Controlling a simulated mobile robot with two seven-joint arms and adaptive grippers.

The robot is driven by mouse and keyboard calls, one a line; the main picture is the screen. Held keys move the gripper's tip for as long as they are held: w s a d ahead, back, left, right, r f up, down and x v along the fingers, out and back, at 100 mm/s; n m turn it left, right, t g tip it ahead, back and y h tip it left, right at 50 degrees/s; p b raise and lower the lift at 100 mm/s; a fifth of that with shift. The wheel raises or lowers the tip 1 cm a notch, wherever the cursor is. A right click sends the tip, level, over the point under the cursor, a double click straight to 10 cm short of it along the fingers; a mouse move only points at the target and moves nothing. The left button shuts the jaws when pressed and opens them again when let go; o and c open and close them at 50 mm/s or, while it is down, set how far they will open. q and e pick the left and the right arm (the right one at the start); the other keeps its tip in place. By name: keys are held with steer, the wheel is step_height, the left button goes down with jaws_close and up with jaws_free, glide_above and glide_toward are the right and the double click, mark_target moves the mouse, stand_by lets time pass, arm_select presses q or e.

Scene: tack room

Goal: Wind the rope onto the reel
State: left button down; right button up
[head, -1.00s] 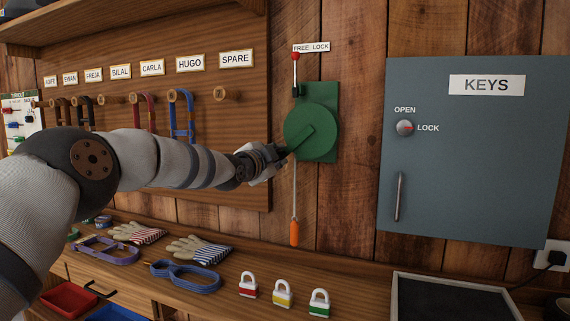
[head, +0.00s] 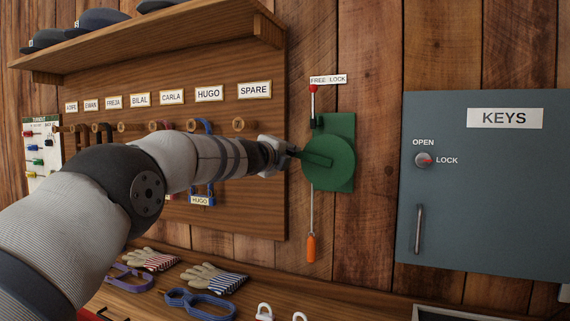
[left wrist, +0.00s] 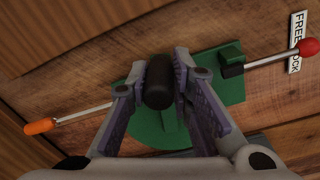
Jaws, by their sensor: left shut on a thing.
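The green reel (head: 341,165) is mounted on the plank wall; its drum also shows in the left wrist view (left wrist: 150,130). My left gripper (head: 285,150) is at the reel's left side in the head view. Its fingers (left wrist: 160,88) are shut around the black crank handle (left wrist: 158,75). The crank arm (head: 318,160) points left and slightly up. The pale rope (head: 312,210) hangs straight down from the reel's left side, with an orange end piece (head: 311,248). A red-knobbed lever (head: 313,90) stands above the reel, with its knob under FREE on the FREE LOCK label (head: 328,79). My right gripper is out of view.
A grey KEYS cabinet (head: 485,200) is on the wall to the right. A pegboard (head: 265,195) with name labels is at left. The wall under the orange end is clear.

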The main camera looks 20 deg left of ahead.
arm_select(q)
steer(key=shift+d+r+m, duration=0.45)
steer(key=shift+r+m, duration=0.35)
steer(key=shift+m, duration=0.3)
steer(key=shift+d+r+m, duration=0.4)
steer(key=shift+r+m, duration=0.4)
steer(key=shift+m, duration=0.3)
steer(key=c, duration=1.4)
jaws_free()
steer(key=shift+c, duration=0.2)
steer(key=shift+d, duration=0.1)
